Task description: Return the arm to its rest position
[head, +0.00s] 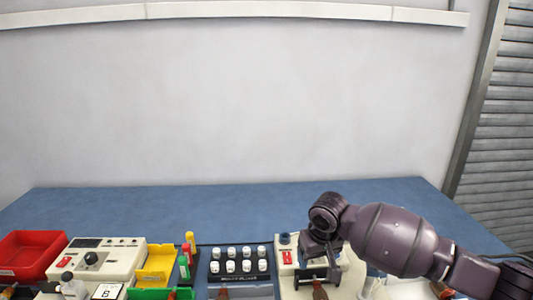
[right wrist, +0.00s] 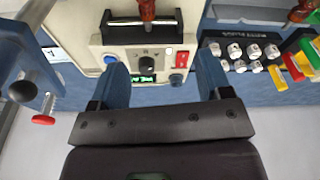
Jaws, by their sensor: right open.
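My right arm comes in from the right in the head view, and its right gripper (head: 318,272) points down over a cream control box (head: 287,267). In the right wrist view the two blue fingers of the right gripper (right wrist: 163,65) stand well apart with nothing between them. Beyond them is the front of the same cream box (right wrist: 147,55), with a knob, a green display and a red switch. The gripper's contact with the box cannot be told. My left gripper is not in view.
A black rack (head: 239,277) of white-capped pieces stands left of the gripper. Further left are yellow (head: 156,263) and red (head: 24,254) bins and another cream instrument (head: 118,258). A post with a red-tipped bar (right wrist: 43,119) is at the wrist view's left. The blue table's back (head: 180,205) is clear.

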